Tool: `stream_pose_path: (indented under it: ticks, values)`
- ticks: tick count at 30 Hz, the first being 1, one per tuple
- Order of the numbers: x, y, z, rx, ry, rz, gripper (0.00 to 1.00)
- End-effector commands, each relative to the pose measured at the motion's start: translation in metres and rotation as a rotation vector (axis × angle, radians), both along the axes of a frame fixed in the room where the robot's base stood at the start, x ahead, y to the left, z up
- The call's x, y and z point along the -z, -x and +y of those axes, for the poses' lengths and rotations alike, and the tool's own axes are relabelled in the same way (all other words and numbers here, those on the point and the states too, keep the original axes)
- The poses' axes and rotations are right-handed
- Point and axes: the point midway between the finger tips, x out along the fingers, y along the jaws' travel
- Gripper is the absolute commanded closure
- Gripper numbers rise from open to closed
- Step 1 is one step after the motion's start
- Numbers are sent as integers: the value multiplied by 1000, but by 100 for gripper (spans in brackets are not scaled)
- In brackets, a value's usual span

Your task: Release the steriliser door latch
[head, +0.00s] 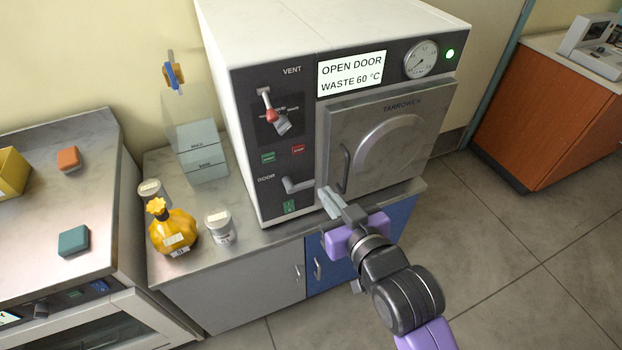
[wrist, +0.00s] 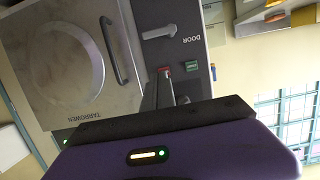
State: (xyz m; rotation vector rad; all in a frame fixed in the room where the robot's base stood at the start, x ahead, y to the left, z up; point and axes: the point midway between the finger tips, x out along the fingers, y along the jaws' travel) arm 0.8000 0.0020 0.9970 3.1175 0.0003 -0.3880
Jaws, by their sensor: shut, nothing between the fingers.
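The steriliser (head: 330,30) is a white box with a dark front, and its display reads OPEN DOOR, WASTE 60 °C. The grey door latch lever (head: 298,186) sits by the DOOR label, left of the door; it also shows in the wrist view (wrist: 160,32). It points roughly sideways toward the door. The metal door (head: 385,135) is closed against the front and has a dark bar handle (head: 343,168). My gripper (head: 328,196) is shut and empty, in front of the steriliser, just right of and slightly below the lever in the head view, apparently apart from it.
A red-tipped vent lever (head: 270,114) is above the latch, with green (head: 268,158) and red (head: 298,149) buttons between. A yellow bottle (head: 173,230) and a white jar (head: 220,227) stand on the counter to the left. The floor at right is clear.

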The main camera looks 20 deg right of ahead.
Motion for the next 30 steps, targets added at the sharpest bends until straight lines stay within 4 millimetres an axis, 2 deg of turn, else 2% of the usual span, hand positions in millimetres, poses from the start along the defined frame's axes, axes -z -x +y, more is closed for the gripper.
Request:
stream_pose_path:
  ticks: [11, 17, 27, 30]
  values:
    - [0, -6, 0, 0, 0, -3, 100]
    - [6, -34, 0, 0, 0, -3, 100]
    - [22, -98, 0, 0, 0, -2, 100]
    - [40, -97, 0, 0, 0, 2, 100]
